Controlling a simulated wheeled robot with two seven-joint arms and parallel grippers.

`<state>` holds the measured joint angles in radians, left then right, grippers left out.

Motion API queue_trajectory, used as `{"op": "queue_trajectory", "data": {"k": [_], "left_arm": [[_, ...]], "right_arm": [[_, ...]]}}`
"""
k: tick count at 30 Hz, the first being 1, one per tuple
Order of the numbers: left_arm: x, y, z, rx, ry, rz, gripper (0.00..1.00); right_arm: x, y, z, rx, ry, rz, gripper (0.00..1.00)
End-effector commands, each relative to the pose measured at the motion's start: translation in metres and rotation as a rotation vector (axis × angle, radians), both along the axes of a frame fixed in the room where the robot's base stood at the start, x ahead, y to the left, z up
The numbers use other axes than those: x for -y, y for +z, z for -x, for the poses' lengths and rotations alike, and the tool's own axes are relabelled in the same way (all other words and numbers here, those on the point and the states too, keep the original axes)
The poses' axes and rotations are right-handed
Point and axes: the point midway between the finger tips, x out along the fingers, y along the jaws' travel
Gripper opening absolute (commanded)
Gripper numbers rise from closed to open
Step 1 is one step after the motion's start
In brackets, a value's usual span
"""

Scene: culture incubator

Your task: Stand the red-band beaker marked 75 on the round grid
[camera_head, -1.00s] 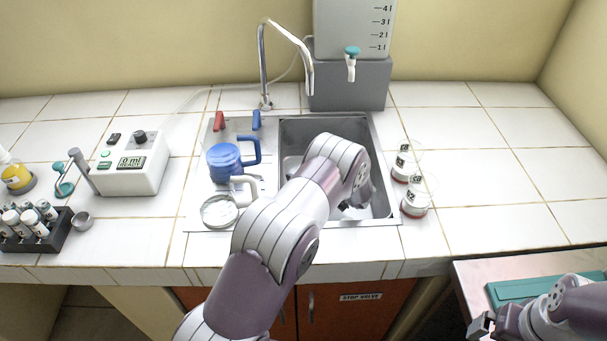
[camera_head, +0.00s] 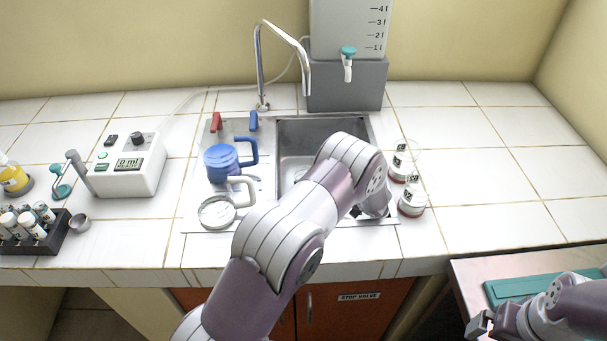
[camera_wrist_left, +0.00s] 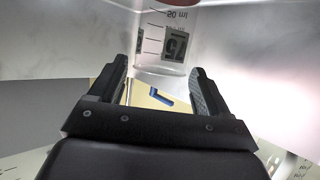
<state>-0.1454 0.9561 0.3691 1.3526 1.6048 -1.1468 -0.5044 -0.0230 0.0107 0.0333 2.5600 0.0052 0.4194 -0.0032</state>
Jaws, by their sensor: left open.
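Two clear beakers with red bands at the base stand right of the sink: a back one (camera_head: 403,165) and a front one (camera_head: 411,201). Their dark labels are too small to read in the head view. My left gripper is beside the front beaker, its fingers hidden behind my wrist there. In the left wrist view the open left gripper (camera_wrist_left: 158,72) faces a beaker marked 75 (camera_wrist_left: 158,40), seen upside down between the fingertip lines; contact cannot be told. My right gripper (camera_head: 480,325) is at lower right, its jaws unclear. I cannot identify the round grid with certainty.
The sink basin (camera_head: 297,150) lies left of the beakers. A blue jug (camera_head: 221,162) and a white-handled round vessel (camera_head: 216,213) stand on the drainer. A dispenser tank (camera_head: 346,85) is behind. Tiled counter right of the beakers is clear.

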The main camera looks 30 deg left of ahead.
Motion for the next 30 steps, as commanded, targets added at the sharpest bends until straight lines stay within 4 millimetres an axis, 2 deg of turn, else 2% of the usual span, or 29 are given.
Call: {"op": "queue_trajectory", "data": {"k": [4, 6, 8, 9, 11, 13, 14, 15, 18, 21, 24, 30], "left_arm": [[0.017, 0.009, 0.003, 0.005, -0.012, 0.005, 0.77], [0.023, 0.021, -0.007, 0.025, -0.082, 0.040, 0.77], [0.034, 0.039, -0.023, 0.046, -0.219, 0.105, 0.77], [0.048, 0.056, -0.033, 0.050, -0.351, 0.173, 0.77], [0.079, 0.082, -0.030, 0.009, -0.592, 0.299, 0.77], [0.117, 0.100, 0.012, -0.140, -0.853, 0.449, 0.77], [0.129, 0.104, 0.042, -0.231, -0.941, 0.505, 0.77], [0.138, 0.106, 0.083, -0.356, -1.027, 0.561, 0.77], [0.140, 0.106, 0.171, -0.625, -1.126, 0.631, 0.77], [0.130, 0.106, 0.230, -0.809, -1.148, 0.652, 0.77], [0.123, 0.106, 0.258, -0.901, -1.148, 0.654, 0.77], [0.121, 0.106, 0.264, -0.925, -1.148, 0.656, 0.77]], "right_arm": [[0.000, 0.000, 0.000, 0.000, 0.000, 0.000, 1.00], [0.000, 0.000, 0.000, 0.000, 0.000, 0.000, 1.00], [0.000, 0.000, 0.000, 0.000, 0.000, 0.000, 1.00], [0.000, 0.000, 0.000, 0.000, 0.000, 0.000, 1.00], [0.000, 0.000, 0.000, 0.000, 0.000, 0.000, 1.00], [0.000, 0.000, 0.000, 0.000, 0.000, 0.000, 1.00], [0.000, 0.000, 0.000, 0.000, 0.000, 0.000, 1.00], [0.000, 0.000, 0.000, 0.000, 0.000, 0.000, 1.00], [0.000, -0.001, 0.000, 0.000, 0.000, 0.000, 1.00], [0.000, 0.000, 0.000, 0.000, 0.000, 0.000, 1.00], [0.000, 0.000, 0.000, 0.000, 0.000, 0.000, 1.00], [0.000, 0.000, 0.000, 0.000, 0.000, 0.000, 1.00]]}}
